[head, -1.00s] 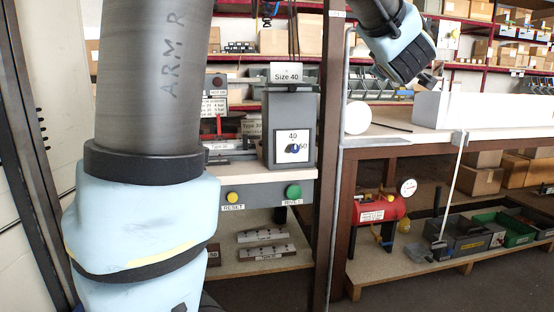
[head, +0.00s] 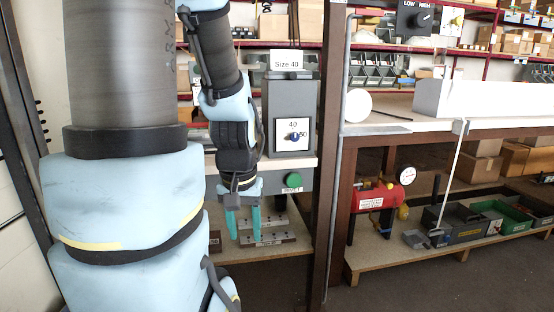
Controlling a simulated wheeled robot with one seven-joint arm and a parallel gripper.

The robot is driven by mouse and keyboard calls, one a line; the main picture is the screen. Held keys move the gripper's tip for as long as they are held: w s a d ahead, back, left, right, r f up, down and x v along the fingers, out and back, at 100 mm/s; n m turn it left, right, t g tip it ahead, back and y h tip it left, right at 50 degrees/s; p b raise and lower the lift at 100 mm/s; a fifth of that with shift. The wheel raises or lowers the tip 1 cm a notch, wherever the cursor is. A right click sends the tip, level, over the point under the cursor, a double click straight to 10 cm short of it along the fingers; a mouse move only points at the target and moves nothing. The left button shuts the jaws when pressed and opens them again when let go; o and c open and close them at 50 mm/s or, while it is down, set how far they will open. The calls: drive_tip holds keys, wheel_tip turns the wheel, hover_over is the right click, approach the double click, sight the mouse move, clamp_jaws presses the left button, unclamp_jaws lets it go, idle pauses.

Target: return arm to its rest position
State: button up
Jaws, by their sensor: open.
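My arm shows in the head view, with its large upper link at the left and its forearm hanging down beside it. My gripper (head: 243,224) points downward with two teal fingers apart and nothing between them. It hangs in front of the bench edge, left of the green button (head: 293,180). The lower shelf with grey profile blocks (head: 266,239) lies behind the fingertips. My arm hides much of the bench to the left.
A grey box labelled Size 40 (head: 291,110) with a dial stands right of my forearm. A brown post (head: 325,170) rises further right. A long white block (head: 490,100) lies on the right bench, above a red tank (head: 378,198) on a low shelf. Open floor shows in front.

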wheel_tip(320, 180, up, 18)
drive_tip(key=p, duration=1.6)
